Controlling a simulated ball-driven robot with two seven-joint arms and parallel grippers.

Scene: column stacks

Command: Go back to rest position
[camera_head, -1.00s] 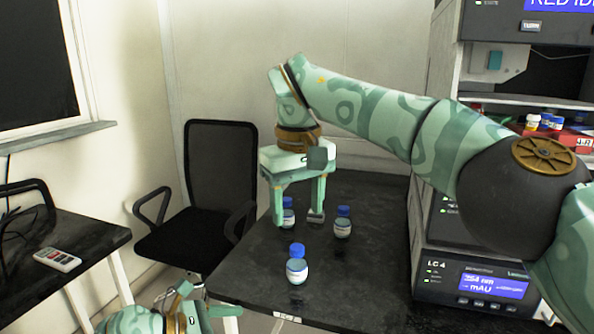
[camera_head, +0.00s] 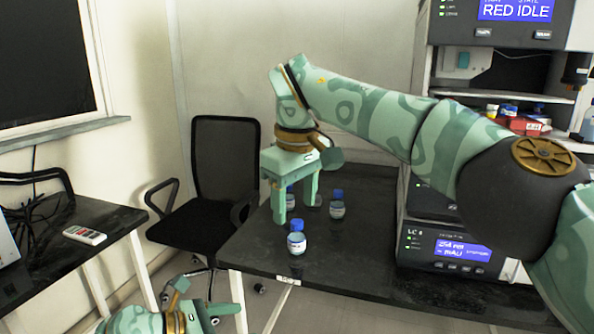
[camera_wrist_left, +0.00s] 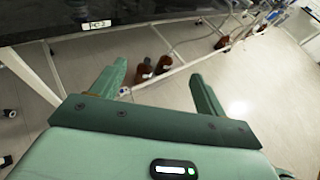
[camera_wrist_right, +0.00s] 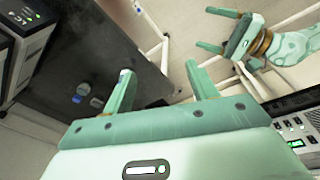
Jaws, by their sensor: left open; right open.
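My right gripper (camera_head: 294,205) hangs from the right arm, open and pointing down, with its fingers in front of the bench's far part. A blue-capped bottle (camera_head: 296,238) stands on the black bench top, close below the fingers in the picture. A second bottle (camera_head: 337,205) stands right of the gripper. A third is mostly hidden behind the fingers. In the right wrist view nothing is between the fingers (camera_wrist_right: 158,72). My left gripper (camera_head: 203,297) is low, left of the bench; in the left wrist view its fingers (camera_wrist_left: 158,72) are open and empty.
The black bench (camera_head: 250,250) carries an instrument stack (camera_head: 448,248) on its right, partly behind my right arm. A black chair (camera_head: 225,170) stands left of it. A side table (camera_head: 95,215) with a remote (camera_head: 84,235) is further left.

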